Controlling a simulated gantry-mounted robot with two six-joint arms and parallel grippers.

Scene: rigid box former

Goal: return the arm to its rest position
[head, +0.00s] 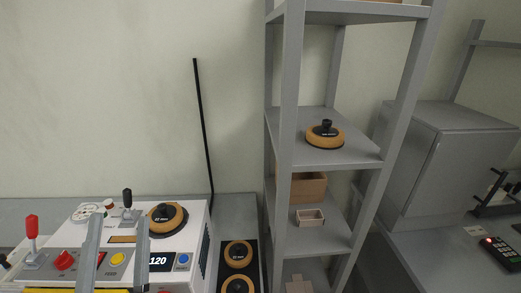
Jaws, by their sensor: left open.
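My left gripper (118,222) shows at the lower left as two grey fingers pointing up, spread apart with nothing between them. It is in front of the white machine (190,235) with its control panel. The rest of my left arm is mostly out of the frame. My right gripper is not in view.
The machine carries a red lever (31,228), a black lever (127,198) and an orange-black disc (166,218). Similar discs (238,254) lie to its right. A grey shelf rack (285,110) stands at centre right, holding another disc (324,136) and boxes (309,187). A grey cabinet (465,180) stands farther right.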

